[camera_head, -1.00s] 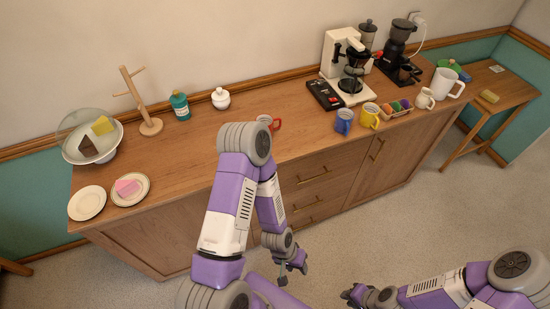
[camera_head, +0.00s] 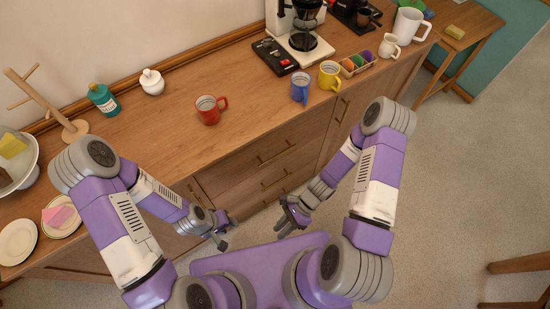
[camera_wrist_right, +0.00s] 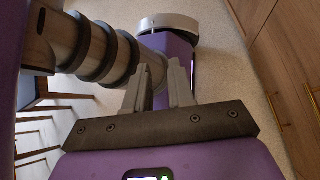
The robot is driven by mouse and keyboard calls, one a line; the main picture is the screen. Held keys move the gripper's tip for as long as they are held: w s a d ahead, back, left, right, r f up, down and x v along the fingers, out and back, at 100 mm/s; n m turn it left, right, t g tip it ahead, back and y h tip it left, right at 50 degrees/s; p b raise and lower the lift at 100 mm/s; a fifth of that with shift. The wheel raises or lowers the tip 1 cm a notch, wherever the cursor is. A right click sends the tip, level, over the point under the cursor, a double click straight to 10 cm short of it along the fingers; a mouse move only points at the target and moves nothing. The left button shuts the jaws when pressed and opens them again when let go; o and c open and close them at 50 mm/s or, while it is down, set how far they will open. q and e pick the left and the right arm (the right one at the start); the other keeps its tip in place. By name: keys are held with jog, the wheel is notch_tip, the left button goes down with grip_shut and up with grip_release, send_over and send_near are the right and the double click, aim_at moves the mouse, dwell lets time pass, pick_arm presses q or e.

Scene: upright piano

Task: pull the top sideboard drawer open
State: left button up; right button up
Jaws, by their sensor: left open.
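The wooden sideboard (camera_head: 225,72) runs diagonally across the head view. Its top drawer (camera_head: 245,162), flush with the front, has a thin brass bar handle (camera_head: 277,153). Lower drawers with similar handles sit beneath it. My left gripper (camera_head: 223,238) is open and empty, in front of the sideboard and below left of the top handle. My right gripper (camera_head: 288,222) is in front of the drawers, below the top handle and apart from it. In the right wrist view its two fingers (camera_wrist_right: 160,85) stand apart with nothing between them.
A red mug (camera_head: 208,110), a blue mug (camera_head: 300,88) and a yellow mug (camera_head: 329,75) stand on the sideboard top. A coffee maker (camera_head: 302,40) stands behind. Plates (camera_head: 18,241) and a mug tree (camera_head: 50,105) are at left.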

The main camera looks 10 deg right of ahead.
jog(key=w+a+m+t+y+b, duration=0.25)
jog(key=w+m+y, duration=0.35)
jog(key=m, duration=0.4)
jog(key=m+t+h+b, duration=0.1)
jog(key=m+t+b, duration=0.3)
jog(key=m+t, duration=1.25)
send_near(278, 155)
jog(key=f+x, duration=0.1)
jog(key=x, duration=0.2)
jog(key=shift+m, duration=0.45)
jog(key=shift+b+x, duration=0.4)
jog(key=shift+x, duration=3.15)
jog(key=shift+r, duration=0.2)
jog(key=shift+s, duration=0.1)
grip_shut()
